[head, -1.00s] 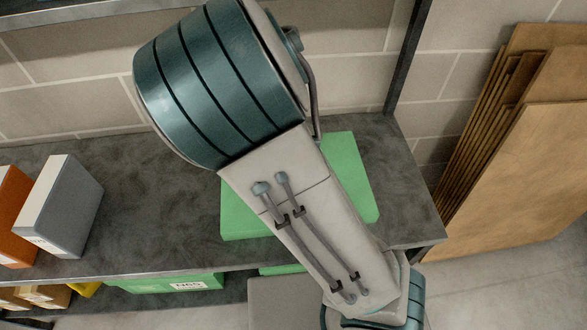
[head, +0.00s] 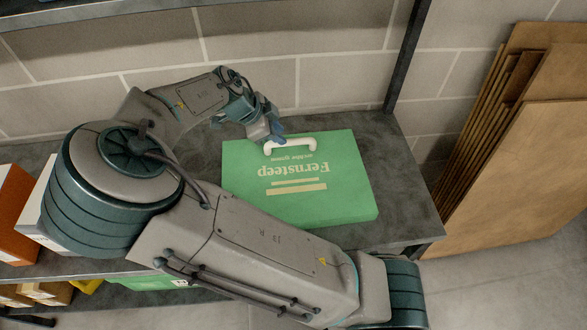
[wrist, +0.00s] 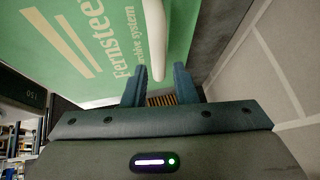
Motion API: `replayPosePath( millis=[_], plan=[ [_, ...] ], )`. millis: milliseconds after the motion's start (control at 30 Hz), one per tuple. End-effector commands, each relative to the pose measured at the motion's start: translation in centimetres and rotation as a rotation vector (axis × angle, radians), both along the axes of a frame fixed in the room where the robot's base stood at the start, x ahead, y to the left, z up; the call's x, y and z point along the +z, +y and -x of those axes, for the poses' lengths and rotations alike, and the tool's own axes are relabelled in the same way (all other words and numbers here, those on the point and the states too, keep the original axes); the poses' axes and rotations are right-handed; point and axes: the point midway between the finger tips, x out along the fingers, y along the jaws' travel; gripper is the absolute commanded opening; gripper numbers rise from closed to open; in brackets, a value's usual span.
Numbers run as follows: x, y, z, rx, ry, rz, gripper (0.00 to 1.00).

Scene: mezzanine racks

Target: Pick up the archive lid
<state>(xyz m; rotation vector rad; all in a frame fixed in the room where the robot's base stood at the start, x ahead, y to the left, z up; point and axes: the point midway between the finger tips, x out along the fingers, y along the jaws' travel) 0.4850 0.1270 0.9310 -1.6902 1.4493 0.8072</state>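The archive lid (head: 330,195) is a flat green panel with pale "Fernsteep" lettering, upside down in the head view. It lies on the dark grey shelf and fills the upper left of the wrist view (wrist: 50,55). Its white handle (head: 295,141) is at the edge nearest the wall. My gripper (head: 275,138) is at the left end of this handle. In the wrist view my gripper (wrist: 158,72) has its two blue fingers apart, with the white handle (wrist: 154,35) reaching to the gap between them. Gaps show on both sides of the handle; I cannot tell how deep it sits.
The shelf (head: 405,190) has bare room right of the lid. A post (head: 408,55) stands at its back right corner, before a block wall. Brown boards (head: 530,150) lean at right.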

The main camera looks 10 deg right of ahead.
Motion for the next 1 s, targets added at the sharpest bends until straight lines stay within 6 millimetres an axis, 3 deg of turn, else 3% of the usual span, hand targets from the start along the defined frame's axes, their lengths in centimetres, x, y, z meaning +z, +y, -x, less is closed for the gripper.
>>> replayPosePath(
  millis=[233,500,800,900,1000],
  plan=[
    [-1.6,-1.0,-0.2,-0.002,0.001,0.001,0.25],
    [-5.0,-2.8,-0.7,-0.003,0.002,0.001,0.25],
    [-5.4,-3.0,-0.8,0.001,0.001,-0.001,0.25],
    [-5.4,-3.0,-0.8,0.001,0.001,-0.001,0.00],
    [-5.4,-3.0,-0.8,0.001,0.001,-0.001,0.00]
  ],
)
